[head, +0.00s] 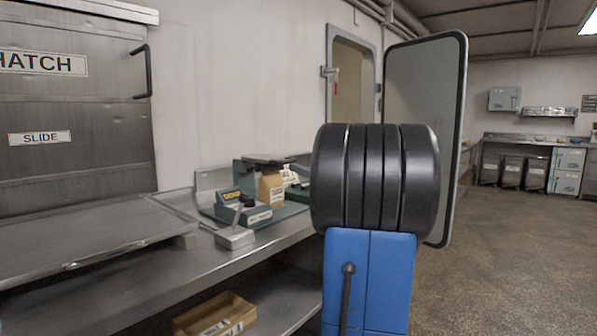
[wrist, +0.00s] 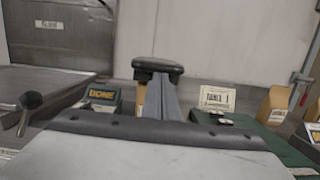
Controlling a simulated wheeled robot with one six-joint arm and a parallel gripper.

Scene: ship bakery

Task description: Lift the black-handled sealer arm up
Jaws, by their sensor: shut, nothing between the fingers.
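In the head view a black-handled lever (head: 244,201) rises from a small metal block (head: 235,239) at the counter's front edge. A green machine base (head: 263,216) stands just behind it. I take the lever for the sealer arm, but its hinge is unclear. In the wrist view the black handle (wrist: 30,100) is at the far left. My gripper (wrist: 158,67) is shut and empty in the middle of the wrist view, apart from the handle and to its right. My black and blue arm links hide part of the counter in the head view.
A DONE box (wrist: 103,96) stands beside the handle. A TABLE 1 card (wrist: 217,99), a cardboard box (wrist: 277,104) and a green case (wrist: 229,126) are to the right. A flat metal tray (head: 85,240) covers the left counter. An open box (head: 214,315) is on the lower shelf.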

